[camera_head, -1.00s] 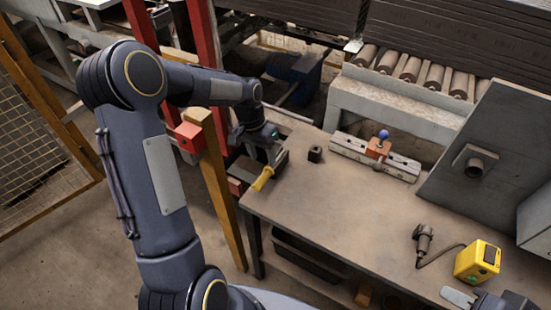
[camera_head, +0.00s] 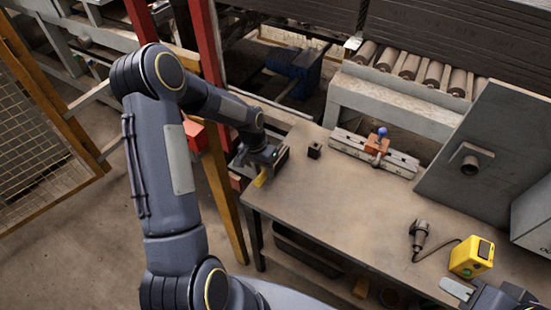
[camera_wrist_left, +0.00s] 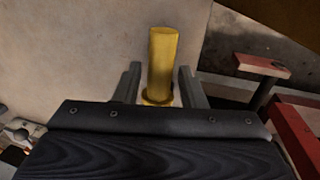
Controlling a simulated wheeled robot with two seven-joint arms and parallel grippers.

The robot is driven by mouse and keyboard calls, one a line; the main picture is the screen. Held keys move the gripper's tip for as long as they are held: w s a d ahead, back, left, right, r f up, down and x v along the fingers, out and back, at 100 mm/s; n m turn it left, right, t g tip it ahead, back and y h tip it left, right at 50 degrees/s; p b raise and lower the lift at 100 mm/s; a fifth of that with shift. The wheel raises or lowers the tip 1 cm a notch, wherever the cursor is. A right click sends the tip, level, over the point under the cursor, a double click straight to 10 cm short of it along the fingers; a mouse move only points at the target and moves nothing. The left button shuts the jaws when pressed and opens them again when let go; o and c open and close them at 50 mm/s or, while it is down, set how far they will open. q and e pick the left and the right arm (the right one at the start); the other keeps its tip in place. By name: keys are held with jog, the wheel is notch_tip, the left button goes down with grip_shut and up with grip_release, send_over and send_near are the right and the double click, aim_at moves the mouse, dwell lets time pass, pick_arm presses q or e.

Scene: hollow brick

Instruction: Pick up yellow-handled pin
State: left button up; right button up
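The yellow-handled pin (camera_wrist_left: 162,62) stands out in the left wrist view, its handle between the two fingers of my left gripper (camera_wrist_left: 160,82). Gaps show between handle and fingers, so the gripper is open around it. In the head view the pin's yellow handle (camera_head: 260,178) shows only in part at the table's left edge. My left gripper (camera_head: 264,166) covers the rest, and the pin's lower end is hidden. My right gripper (camera_head: 480,295) is at the lower right corner, partly cut off, its finger opening unclear.
The brown table (camera_head: 320,200) is mostly clear in the middle. A small dark block (camera_head: 314,150), a rail fixture with a blue knob (camera_head: 383,131), a corded tool (camera_head: 418,236) and a yellow box (camera_head: 471,257) stand on it. A red post (camera_head: 206,70) rises behind my left arm.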

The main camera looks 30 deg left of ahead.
pick_arm(q)
grip_shut()
